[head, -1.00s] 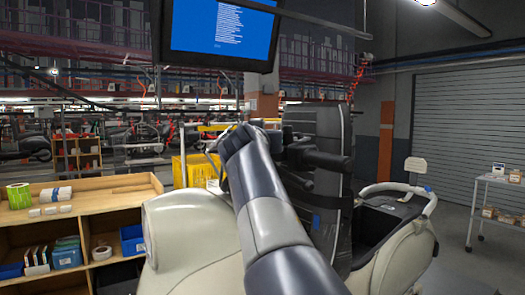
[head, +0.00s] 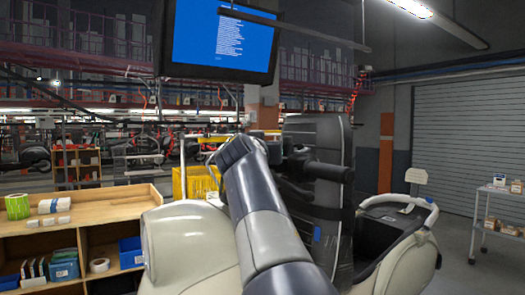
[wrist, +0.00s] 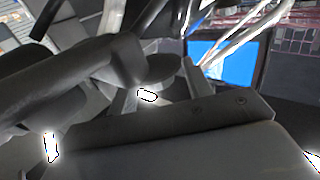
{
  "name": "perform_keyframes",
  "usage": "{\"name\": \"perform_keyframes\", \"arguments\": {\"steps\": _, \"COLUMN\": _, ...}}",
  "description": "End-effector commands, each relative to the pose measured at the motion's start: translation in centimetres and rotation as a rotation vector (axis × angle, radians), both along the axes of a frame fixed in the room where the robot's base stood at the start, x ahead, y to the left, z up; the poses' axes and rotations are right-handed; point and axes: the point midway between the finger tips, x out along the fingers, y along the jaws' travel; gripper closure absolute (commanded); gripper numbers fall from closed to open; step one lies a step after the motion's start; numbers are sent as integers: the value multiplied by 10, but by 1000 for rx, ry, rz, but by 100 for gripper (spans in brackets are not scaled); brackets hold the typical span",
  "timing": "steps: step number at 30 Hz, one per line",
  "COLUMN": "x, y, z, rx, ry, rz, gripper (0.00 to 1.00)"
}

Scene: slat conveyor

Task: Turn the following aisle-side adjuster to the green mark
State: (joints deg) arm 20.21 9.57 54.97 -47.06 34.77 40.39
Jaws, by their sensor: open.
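A cream and dark grey scooter-like vehicle (head: 187,248) stands right in front of me, with a tall dark front panel (head: 330,140) and black handlebar grips (head: 325,170). My arm reaches up to the handlebar area. My gripper (head: 272,150) is at the arm's far end beside the panel, mostly hidden by my wrist; it looks open, with nothing seen in it. In the wrist view a dark rounded bar (wrist: 70,85), likely a grip, crosses close to the camera above a grey block (wrist: 160,150). I cannot make out the adjuster or a green mark in either view.
A wooden shelf unit (head: 110,205) with tape rolls and blue bins stands at left. A yellow crate (head: 195,180) is behind the vehicle. A monitor (head: 222,40) hangs overhead; its screen also shows in the wrist view (wrist: 222,60). A wheeled cart (head: 495,215) stands at right, with open floor nearby.

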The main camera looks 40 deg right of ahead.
Motion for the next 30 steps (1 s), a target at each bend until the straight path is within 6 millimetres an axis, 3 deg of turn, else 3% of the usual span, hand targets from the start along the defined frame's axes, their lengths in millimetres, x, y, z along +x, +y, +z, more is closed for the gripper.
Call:
{"name": "perform_keyframes", "arguments": {"steps": 16, "x": -66, "y": 67, "z": -2, "rx": -1, "ry": -2, "rz": 4, "gripper": 52}}
{"name": "perform_keyframes", "arguments": {"steps": 30, "x": -74, "y": 74, "z": -1, "rx": 0, "ry": 0, "rz": 0, "gripper": 52}}
